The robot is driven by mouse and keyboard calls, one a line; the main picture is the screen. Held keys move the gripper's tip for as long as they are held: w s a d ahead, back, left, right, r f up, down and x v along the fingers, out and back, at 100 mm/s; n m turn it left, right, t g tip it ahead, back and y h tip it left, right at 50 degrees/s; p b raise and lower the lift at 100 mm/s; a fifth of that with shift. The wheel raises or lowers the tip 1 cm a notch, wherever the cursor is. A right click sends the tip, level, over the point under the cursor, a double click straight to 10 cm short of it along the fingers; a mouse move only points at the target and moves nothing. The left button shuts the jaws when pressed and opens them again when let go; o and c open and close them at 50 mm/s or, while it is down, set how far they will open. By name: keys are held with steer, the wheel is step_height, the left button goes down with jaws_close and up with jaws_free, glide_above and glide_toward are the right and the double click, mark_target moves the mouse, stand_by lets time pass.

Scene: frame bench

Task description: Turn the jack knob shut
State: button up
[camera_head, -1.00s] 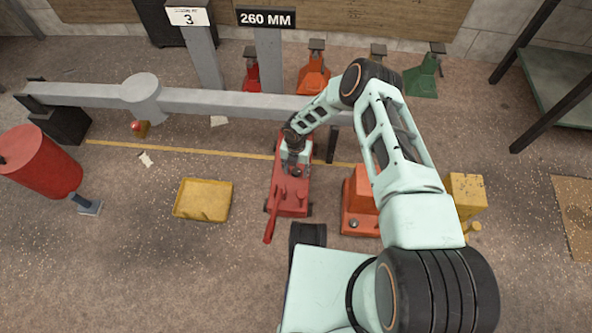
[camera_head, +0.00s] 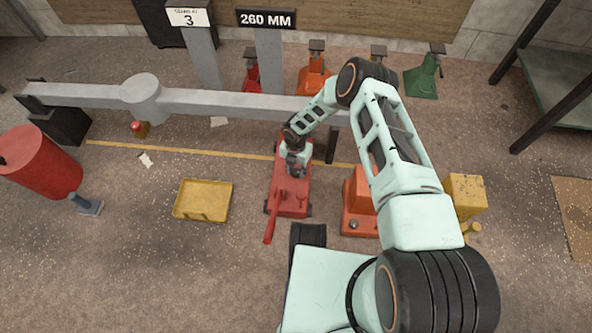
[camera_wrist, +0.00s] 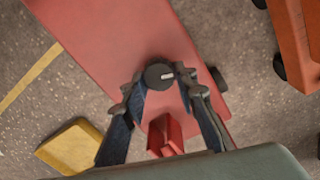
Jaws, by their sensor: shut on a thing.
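The red floor jack (camera_head: 289,204) stands on the concrete floor below the grey beam, its red handle (camera_head: 271,222) slanting toward the bottom left. In the wrist view its red body (camera_wrist: 125,30) fills the upper middle. The round dark knob (camera_wrist: 160,75) with a pale mark sits on the body. My gripper (camera_wrist: 162,84) reaches down over the jack with its fingers on either side of the knob, shut on it. The gripper also shows over the jack in the head view (camera_head: 296,174), where it hides the knob.
A yellow tray (camera_head: 203,216) lies left of the jack. An orange jack (camera_head: 357,222) stands close on the right. The grey beam (camera_head: 240,102) crosses behind, with a dark post (camera_head: 333,145) near my arm. A red cylinder (camera_head: 40,162) is at far left.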

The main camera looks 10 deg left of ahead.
mark_target(295, 171)
steer(key=m, duration=0.7)
steer(key=shift+a, duration=0.15)
steer(key=m, duration=0.7)
steer(key=shift+w, duration=0.15)
stand_by(0.4)
steer(key=o, duration=1.2)
steer(key=shift+c, duration=0.2)
step_height(295, 171, up, 12)
